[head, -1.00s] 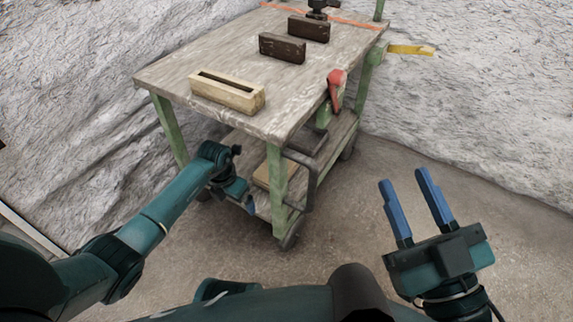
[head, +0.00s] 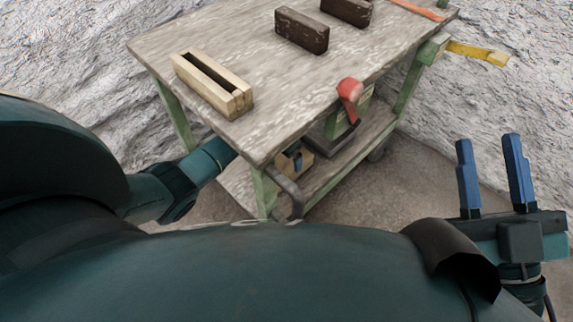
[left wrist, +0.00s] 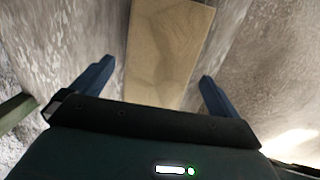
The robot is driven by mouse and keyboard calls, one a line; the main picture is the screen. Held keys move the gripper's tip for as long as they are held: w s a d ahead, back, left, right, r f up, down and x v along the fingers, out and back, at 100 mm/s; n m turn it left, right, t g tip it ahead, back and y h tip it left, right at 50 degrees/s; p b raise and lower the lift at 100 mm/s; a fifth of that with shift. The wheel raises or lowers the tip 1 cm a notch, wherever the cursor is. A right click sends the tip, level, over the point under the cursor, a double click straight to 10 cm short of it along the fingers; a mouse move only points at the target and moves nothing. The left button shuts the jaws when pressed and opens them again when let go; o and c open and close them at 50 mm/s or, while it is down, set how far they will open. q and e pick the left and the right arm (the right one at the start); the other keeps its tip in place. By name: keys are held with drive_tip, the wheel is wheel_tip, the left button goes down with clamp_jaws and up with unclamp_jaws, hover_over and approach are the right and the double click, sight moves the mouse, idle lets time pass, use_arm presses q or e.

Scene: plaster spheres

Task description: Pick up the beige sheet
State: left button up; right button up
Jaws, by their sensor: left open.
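The beige sheet (left wrist: 165,55) is a flat, long tan piece on the cart's lower shelf. In the left wrist view it runs from the top edge down to my left gripper (left wrist: 157,75). The gripper is open, with one blue finger on each side of the sheet; I cannot tell whether they touch it. In the head view a blue bit of my left gripper (head: 297,161) shows under the tabletop, beside a small tan part of the sheet; the tabletop and my arm hide the rest. My right gripper (head: 488,150) is open and empty, right of the cart.
The wooden cart top (head: 225,50) overhangs the lower shelf (head: 345,155). On top are a slotted pale wooden block (head: 213,85) and dark brown blocks (head: 301,30). A red-handled clamp (head: 350,95) and a yellow handle (head: 477,53) stick out. Green legs flank the shelf.

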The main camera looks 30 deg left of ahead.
use_arm(q)
drive_tip(key=f, duration=0.1)
drive_tip(key=f+b, duration=0.1)
drive_tip(key=f, duration=0.1)
drive_tip(key=f+b, duration=0.1)
drive_tip(key=shift+w+d+f, duration=0.1)
drive_tip(key=shift+w+f, duration=0.1)
drive_tip(key=shift+w, duration=0.05)
drive_tip(key=shift+f+b, duration=0.25)
drive_tip(key=shift+b, duration=0.05)
drive_tip(key=shift+w+r, duration=0.1)
drive_tip(key=c, duration=0.9)
use_arm(e)
drive_tip(key=shift+s+d+r+n+y, duration=0.1)
drive_tip(key=shift+s+r+n+y, duration=0.1)
drive_tip(key=shift+r+n+y, duration=0.85)
drive_tip(key=shift+s+d+r+n+y, duration=0.15)
drive_tip(key=shift+r+n+y, duration=0.65)
drive_tip(key=shift+n+y, duration=0.45)
